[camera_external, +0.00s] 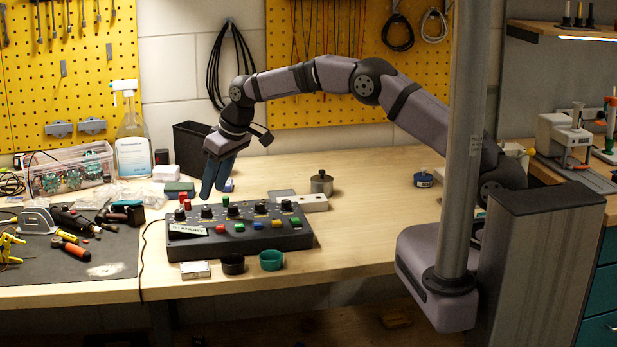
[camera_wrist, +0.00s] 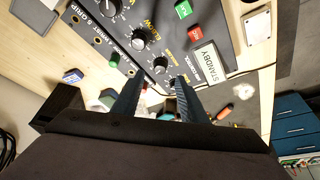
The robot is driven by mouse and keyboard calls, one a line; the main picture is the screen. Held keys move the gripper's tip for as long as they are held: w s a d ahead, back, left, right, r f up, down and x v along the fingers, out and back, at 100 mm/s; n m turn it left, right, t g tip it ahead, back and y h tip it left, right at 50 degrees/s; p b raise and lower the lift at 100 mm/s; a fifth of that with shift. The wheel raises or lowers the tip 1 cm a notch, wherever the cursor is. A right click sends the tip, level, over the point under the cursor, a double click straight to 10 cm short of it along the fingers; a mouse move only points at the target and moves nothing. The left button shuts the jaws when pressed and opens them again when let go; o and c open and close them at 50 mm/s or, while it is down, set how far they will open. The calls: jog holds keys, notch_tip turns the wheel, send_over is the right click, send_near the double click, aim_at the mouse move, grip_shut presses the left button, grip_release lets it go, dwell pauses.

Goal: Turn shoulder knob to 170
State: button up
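A dark control box (camera_external: 185,245) with a row of black knobs lies on the bench. Its knobs also show in the wrist view: a near one (camera_wrist: 160,66), a middle one (camera_wrist: 142,38) and a large far one (camera_wrist: 105,8). The labels are too small for me to tell surely which is the shoulder knob. A STANDBY display (camera_wrist: 211,65) sits on the box. My gripper (camera_external: 210,192) hangs above the box's left back part, pointing down. In the wrist view its two blue fingers (camera_wrist: 157,95) are apart with nothing held between them.
Red and green buttons (camera_wrist: 195,31) sit beside the knobs. A teal cup (camera_external: 271,260) and a black ring (camera_external: 233,265) stand before the box. A metal weight (camera_external: 321,183) stands behind it, and a black bin (camera_external: 192,148) at the back.

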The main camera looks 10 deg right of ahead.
aim_at(207, 208)
jog(key=shift+p+x, duration=1.2)
jog(key=shift+x, duration=1.75)
grip_shut()
